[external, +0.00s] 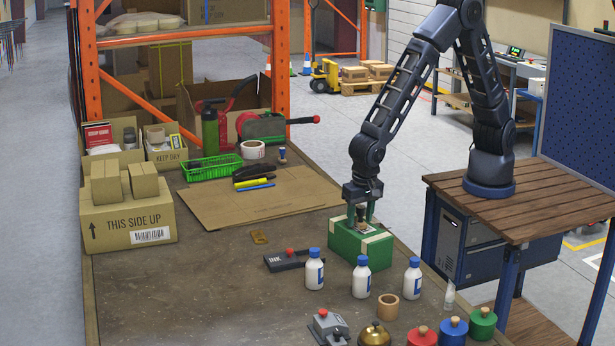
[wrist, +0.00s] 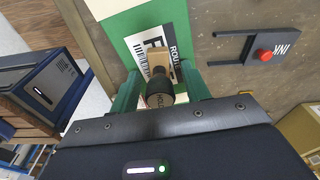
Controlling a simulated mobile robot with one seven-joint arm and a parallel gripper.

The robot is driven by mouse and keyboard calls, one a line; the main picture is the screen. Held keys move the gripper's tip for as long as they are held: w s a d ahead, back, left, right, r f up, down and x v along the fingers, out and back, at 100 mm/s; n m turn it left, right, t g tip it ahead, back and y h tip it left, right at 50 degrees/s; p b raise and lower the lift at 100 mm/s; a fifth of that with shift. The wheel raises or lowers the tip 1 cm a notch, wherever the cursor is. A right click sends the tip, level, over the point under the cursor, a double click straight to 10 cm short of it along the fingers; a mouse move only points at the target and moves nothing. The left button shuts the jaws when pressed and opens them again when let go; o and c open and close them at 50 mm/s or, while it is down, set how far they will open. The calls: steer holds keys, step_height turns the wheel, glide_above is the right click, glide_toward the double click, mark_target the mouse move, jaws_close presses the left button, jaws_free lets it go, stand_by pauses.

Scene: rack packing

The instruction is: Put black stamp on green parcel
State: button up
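The green parcel (external: 358,246) sits near the table's right edge, with pale tape and a white label (wrist: 147,47) on top. A stamp with a dark handle (wrist: 160,88) and wooden base stands on the parcel's top, over the label; it also shows in the external view (external: 361,217). My gripper (wrist: 160,84) is right above the parcel, its two green fingers on either side of the stamp's handle. Gaps show between fingers and handle, so it looks open. The stamp's underside is hidden.
The black ink pad (external: 288,260) with a red knob lies left of the parcel. White bottles (external: 361,277) with blue caps stand close in front. Another small stamp (external: 282,155) stands far back beside a tape roll (external: 253,150). The table's front left is clear.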

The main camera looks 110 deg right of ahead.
mark_target(363, 208)
steer(key=shift+r, duration=0.1)
steer(key=r, duration=0.3)
steer(key=a+r, duration=0.1)
steer(key=r, duration=0.7)
steer(key=shift+a+r, duration=0.1)
steer(key=shift+a, duration=0.05)
steer(key=shift+s+r, duration=0.1)
steer(key=shift+r, duration=0.45)
steer(key=s+d+r+n+t+y, duration=0.1)
steer(key=s+d+r+n, duration=0.3)
steer(key=s+d+r, duration=0.3)
steer(key=s+d+r+n+t+y, duration=0.1)
steer(key=s+d+r+n, duration=0.35)
steer(key=s+r, duration=0.45)
steer(key=s+d+r+n+t, duration=0.1)
steer(key=s+d+n, duration=0.2)
steer(key=s, duration=0.7)
steer(key=s+d+r+n+t, duration=0.1)
steer(key=s+d+n, duration=0.2)
steer(key=s, duration=0.7)
steer(key=shift+n+t+h, duration=0.3)
steer(key=shift+n, duration=0.65)
